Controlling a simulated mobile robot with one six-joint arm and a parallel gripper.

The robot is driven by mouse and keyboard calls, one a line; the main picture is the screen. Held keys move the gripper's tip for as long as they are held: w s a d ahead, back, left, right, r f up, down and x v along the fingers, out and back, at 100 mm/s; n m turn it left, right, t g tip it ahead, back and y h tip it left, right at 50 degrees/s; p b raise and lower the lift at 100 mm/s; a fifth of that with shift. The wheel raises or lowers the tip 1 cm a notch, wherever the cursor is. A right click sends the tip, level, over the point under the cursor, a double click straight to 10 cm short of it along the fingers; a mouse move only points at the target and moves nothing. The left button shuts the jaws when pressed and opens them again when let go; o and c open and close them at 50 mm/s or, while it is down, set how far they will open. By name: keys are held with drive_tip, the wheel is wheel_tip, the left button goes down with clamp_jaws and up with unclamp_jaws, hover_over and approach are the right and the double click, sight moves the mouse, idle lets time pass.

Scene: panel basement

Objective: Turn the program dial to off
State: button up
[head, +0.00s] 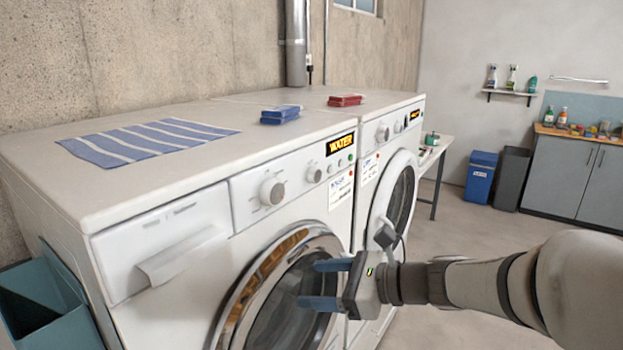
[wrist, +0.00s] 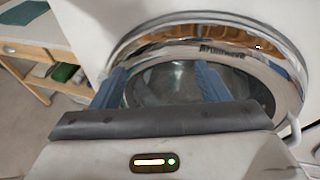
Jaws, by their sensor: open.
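The nearer white washing machine (head: 110,225) has a large round program dial (head: 272,191) on its front panel, left of a smaller knob (head: 314,174). I cannot read the dial's setting. My gripper (head: 322,283) is open and empty, in front of the round chrome-rimmed door (head: 235,305), below and to the right of the dial. In the wrist view my open gripper (wrist: 160,80) has its two blue fingers spread before the door (wrist: 170,50). The dial is not in the wrist view.
A teal bin (head: 55,305) stands at the left. Open floor lies to the right.

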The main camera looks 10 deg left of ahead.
sight(277, 196)
drive_tip(key=w+a+r+m+t+y+p, duration=0.1)
drive_tip(key=w+r+m+t+y+p, duration=0.3)
drive_tip(key=r, duration=0.8)
drive_tip(key=shift+m+g+h, duration=0.5)
drive_tip(key=shift+m+h, duration=0.1)
drive_tip(key=p+x, duration=0.1)
drive_tip(key=x, duration=0.3)
drive_tip(key=w+p+x, duration=0.1)
drive_tip(key=x, duration=0.3)
drive_tip(key=shift+w+f, duration=0.1)
drive_tip(key=shift+f, duration=0.05)
drive_tip(key=shift+c, duration=0.6)
